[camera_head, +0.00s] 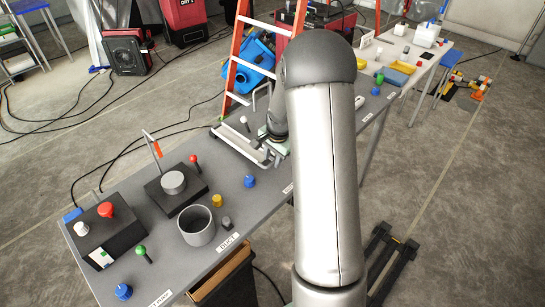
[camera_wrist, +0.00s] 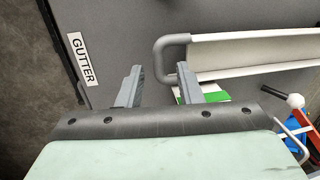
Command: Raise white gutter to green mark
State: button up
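The white gutter (camera_wrist: 245,55) lies along the upper right of the wrist view, with a bent grey handle (camera_wrist: 172,42) at its left end. A green mark (camera_wrist: 214,97) on a white strip shows below the gutter, just right of my right finger. My gripper (camera_wrist: 158,69) is open, its two grey fingers apart. The handle's lower end reaches between the fingers, nearer the right one; I cannot tell if they touch. In the head view the gutter (camera_head: 238,147) is on the grey table, and my arm partly hides it and my gripper.
A "GUTTER" label (camera_wrist: 82,59) lies on the tabletop left of the fingers. A white-knobbed lever (camera_wrist: 295,100) stands at the right. In the head view, a grey cup (camera_head: 197,226), a black box (camera_head: 105,234) and several coloured knobs occupy the near table. An orange ladder (camera_head: 236,55) stands behind.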

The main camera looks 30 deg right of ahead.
jog(key=shift+f, duration=0.35)
grip_shut()
jog(key=shift+w+a+r+p, duration=0.1)
jog(key=shift+w+r, duration=0.05)
jog(key=shift+r, duration=0.65)
jog(key=shift+w+a+r+p, duration=0.1)
jog(key=shift+w+r+p, duration=0.1)
jog(key=shift+r, duration=0.55)
jog(key=shift+w+a+r+p, duration=0.1)
jog(key=shift+w+r, duration=0.05)
jog(key=shift+r, duration=0.65)
grip_release()
jog(key=shift+w+f, duration=0.1)
jog(key=shift+w, duration=0.05)
jog(key=s+d+r+b, duration=0.1)
jog(key=s+r+b, duration=0.1)
jog(key=r, duration=1.5)
jog(key=shift+s+r+b, duration=0.15)
jog(key=shift+s+b, duration=0.15)
jog(key=shift+s, duration=0.2)
